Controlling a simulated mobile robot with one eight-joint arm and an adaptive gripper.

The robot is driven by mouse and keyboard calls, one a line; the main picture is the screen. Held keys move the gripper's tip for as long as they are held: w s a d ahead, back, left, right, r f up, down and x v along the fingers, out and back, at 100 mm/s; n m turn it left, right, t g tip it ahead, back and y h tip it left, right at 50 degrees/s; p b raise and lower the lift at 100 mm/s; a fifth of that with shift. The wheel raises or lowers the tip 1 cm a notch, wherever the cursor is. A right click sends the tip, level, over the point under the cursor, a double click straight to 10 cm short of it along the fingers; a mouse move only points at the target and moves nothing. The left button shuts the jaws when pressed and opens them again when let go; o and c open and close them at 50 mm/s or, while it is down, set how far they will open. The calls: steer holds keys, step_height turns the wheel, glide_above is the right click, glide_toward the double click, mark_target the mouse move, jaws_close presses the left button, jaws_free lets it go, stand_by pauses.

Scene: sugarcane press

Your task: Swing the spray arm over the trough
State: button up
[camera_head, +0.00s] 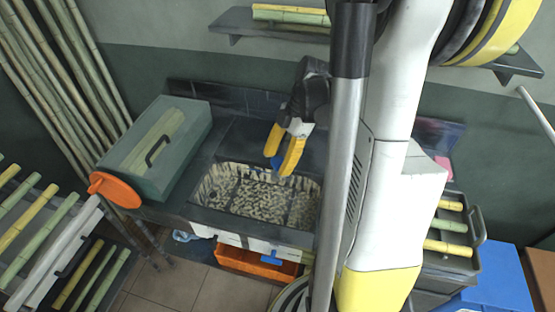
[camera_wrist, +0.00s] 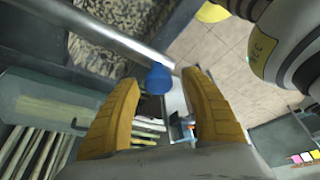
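The trough (camera_head: 209,214) is a dark basin with a mottled, pale-speckled inside, set in the counter. In the wrist view its mottled inside (camera_wrist: 95,57) shows at the top. A silver tube (camera_wrist: 112,35) crosses the upper wrist view, and a blue knob (camera_wrist: 158,78) shows near its right end. I take these for the spray arm; whether they are joined is unclear. My gripper (camera_head: 283,155) is over the back of the trough, pointing down. In the wrist view my gripper (camera_wrist: 160,82) has its yellow fingers apart on either side of the knob, with gaps visible.
A green box (camera_head: 185,140) with a dark handle and orange disc (camera_head: 115,190) stands left of the trough. An orange crate (camera_head: 240,262) lies below. Cane racks stand at left, a grey cane bin (camera_head: 465,262) at right, and a shelf (camera_head: 237,22) hangs above.

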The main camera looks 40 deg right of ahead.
steer(key=shift+d+r, duration=0.1)
steer(key=v, duration=1.2)
steer(key=s+a+f+m+t+h+b, duration=0.1)
steer(key=a+f+m+t+h+b, duration=0.1)
steer(key=a+m, duration=0.5)
steer(key=s+a+f+m+t+h+b, duration=0.1)
steer(key=a+f+m+t+b, duration=0.3)
steer(key=a, duration=1.1)
steer(key=f+m+h+b, duration=0.1)
steer(key=f+m+b, duration=0.1)
steer(key=m, duration=0.2)
steer(key=shift+s+a+m, duration=0.25)
steer(key=shift+s+m, duration=0.05)
